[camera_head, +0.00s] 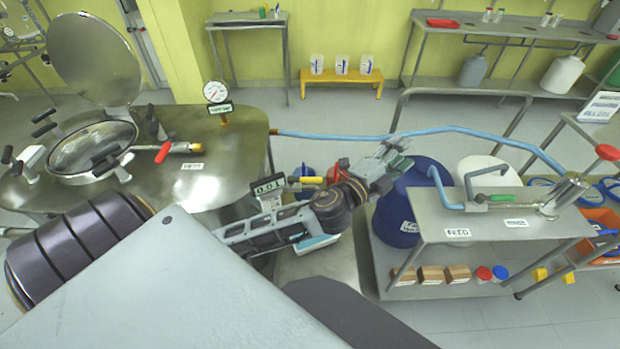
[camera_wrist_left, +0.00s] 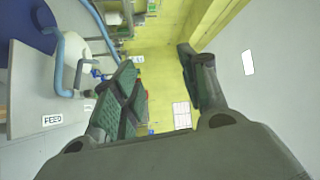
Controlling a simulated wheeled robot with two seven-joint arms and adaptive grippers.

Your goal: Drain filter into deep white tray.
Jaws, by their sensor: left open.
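My left gripper (camera_head: 385,165) is open and empty. It is held in the air in front of the blue drum (camera_head: 400,215), and its fingers (camera_wrist_left: 165,85) stand apart in the left wrist view with nothing between them. A large steel vessel (camera_head: 225,150) stands at the left, with its round lid (camera_head: 95,58) raised and a red-handled valve (camera_head: 172,149) on top. I cannot tell which piece is the filter. No deep white tray is clearly visible; a small white and blue item (camera_head: 316,243) shows partly behind my left arm. My right gripper is not in view.
A blue hose (camera_head: 430,130) runs from the vessel to a steel FEED table (camera_head: 490,228) at the right, which also shows in the left wrist view (camera_wrist_left: 45,95). A pressure gauge (camera_head: 216,92) rises from the vessel. A yellow bench (camera_head: 342,77) with white containers is at the back.

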